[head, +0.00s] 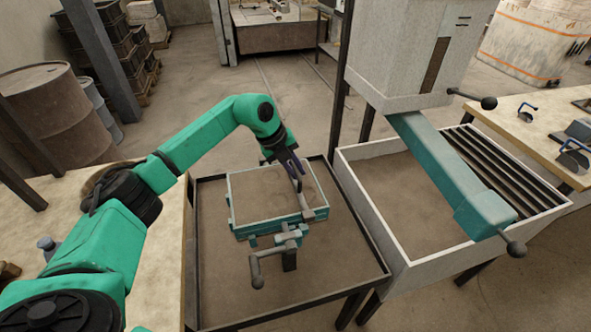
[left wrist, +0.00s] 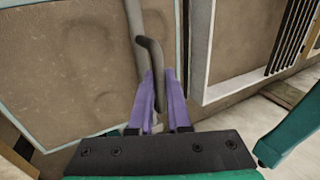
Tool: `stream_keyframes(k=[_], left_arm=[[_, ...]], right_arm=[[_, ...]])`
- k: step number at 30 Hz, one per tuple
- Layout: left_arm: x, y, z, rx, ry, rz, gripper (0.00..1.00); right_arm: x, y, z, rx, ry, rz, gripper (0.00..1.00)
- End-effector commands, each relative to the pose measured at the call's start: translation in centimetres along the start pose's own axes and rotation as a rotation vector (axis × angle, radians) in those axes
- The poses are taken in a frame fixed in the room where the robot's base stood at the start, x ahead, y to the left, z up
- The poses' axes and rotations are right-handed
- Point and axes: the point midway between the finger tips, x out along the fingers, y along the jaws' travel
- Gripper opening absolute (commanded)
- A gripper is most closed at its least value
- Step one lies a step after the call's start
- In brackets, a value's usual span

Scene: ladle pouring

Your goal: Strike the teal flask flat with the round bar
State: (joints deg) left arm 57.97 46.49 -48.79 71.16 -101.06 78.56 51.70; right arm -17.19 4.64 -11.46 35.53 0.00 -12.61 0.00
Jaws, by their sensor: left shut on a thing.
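The teal flask (head: 232,207) is a rectangular frame full of brown sand, standing in the dark-edged tray below my left arm. In the left wrist view the sand (left wrist: 70,60) shows shallow dents and low mounds. My left gripper (head: 296,172) is at the flask's right side, with its purple fingers shut on the grey round bar (left wrist: 138,22). The bar runs along the flask's right edge in the wrist view, and its bent part rises between the fingers (left wrist: 160,122). Whether the bar touches the sand or rim is unclear. My right gripper is in neither view.
The dark-edged tray (head: 193,250) stands on legs. A grey stand with a cylindrical handle (head: 257,270) is just in front of the flask. A pale sand bin (head: 400,250) with a slatted grate stands to the right, under a machine with a teal chute (head: 440,165).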

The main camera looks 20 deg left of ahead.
Motion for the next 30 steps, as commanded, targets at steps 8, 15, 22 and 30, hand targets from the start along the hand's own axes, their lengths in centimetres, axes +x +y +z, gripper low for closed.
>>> stream_keyframes(k=[8, 15, 22, 30], left_arm=[[0.6, -1.6, 0.0, 0.001, 0.001, 0.002, 0.0], [1.2, -3.0, 0.0, 0.0, 0.001, 0.001, 0.0], [1.2, -2.6, 0.1, -0.002, -0.002, -0.048, 0.0], [1.1, -2.9, 0.1, -0.001, -0.002, -0.054, 0.0]], right_arm=[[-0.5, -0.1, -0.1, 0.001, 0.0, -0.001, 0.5], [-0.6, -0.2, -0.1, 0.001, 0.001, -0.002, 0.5], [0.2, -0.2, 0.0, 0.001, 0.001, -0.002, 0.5], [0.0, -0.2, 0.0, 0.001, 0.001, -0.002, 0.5]])
